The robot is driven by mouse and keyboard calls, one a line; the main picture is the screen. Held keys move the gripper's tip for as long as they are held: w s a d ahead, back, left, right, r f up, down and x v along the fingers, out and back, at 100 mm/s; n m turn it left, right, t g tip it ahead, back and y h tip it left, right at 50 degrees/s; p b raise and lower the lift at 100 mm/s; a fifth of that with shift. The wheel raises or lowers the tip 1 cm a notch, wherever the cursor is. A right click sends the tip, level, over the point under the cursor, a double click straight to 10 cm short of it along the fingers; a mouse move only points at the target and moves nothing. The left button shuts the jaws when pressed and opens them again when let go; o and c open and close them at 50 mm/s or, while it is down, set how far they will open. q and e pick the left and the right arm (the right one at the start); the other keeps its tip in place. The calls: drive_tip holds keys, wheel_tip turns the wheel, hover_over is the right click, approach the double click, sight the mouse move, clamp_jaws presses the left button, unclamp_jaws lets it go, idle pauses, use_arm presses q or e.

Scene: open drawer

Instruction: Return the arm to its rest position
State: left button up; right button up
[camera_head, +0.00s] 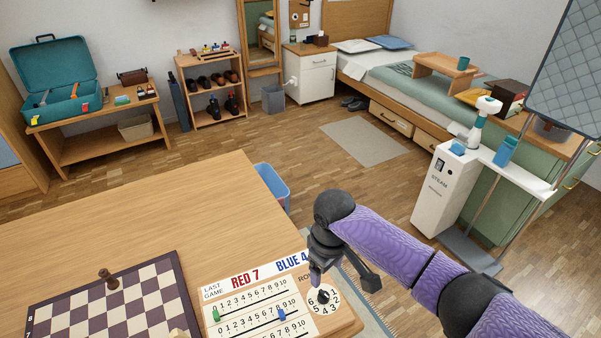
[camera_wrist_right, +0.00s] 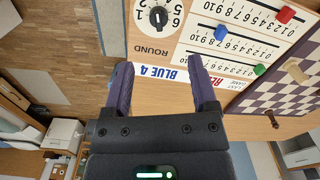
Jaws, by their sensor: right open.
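My right gripper (camera_head: 342,281) is open and empty, above the right edge of the scoreboard (camera_head: 250,284). In the wrist view its two fingers (camera_wrist_right: 160,70) stand apart with nothing between them. The round dial (camera_head: 323,297) with its black knob lies close by the gripper in the head view. In the wrist view the knob (camera_wrist_right: 158,17) is beyond the fingertips, apart from them. My purple right arm (camera_head: 390,243) reaches in from the lower right. My left gripper is not in view.
The scoreboard carries green (camera_head: 216,314) and blue (camera_head: 281,314) sliders; a red slider (camera_wrist_right: 285,14) shows in the wrist view. A chessboard (camera_head: 110,302) lies left on the table (camera_head: 150,215). A blue bin (camera_head: 272,184) stands beyond its edge. The table's back half is clear.

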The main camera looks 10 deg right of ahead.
drive_tip(key=s+a+f+t+y, duration=0.1)
drive_tip(key=s+a+f, duration=0.15)
drive_tip(key=s, duration=0.35)
drive_tip(key=s+a+f+y, duration=0.1)
drive_tip(key=s+a+y, duration=0.15)
drive_tip(key=s, duration=0.25)
drive_tip(key=s+d+r+m+t+h, duration=0.25)
drive_tip(key=s+d+m, duration=0.25)
drive_tip(key=s+d, duration=0.5)
drive_tip(key=s+a+f+g+h, duration=0.1)
drive_tip(key=s+f+g, duration=0.15)
drive_tip(key=f, duration=1.35)
drive_tip(key=s+d+f, duration=0.3)
drive_tip(key=s+f, duration=0.8)
drive_tip(key=s, duration=0.3)
drive_tip(key=shift+s+f+n, duration=0.25)
drive_tip(key=shift+s+n, duration=0.05)
drive_tip(key=shift+s, duration=0.05)
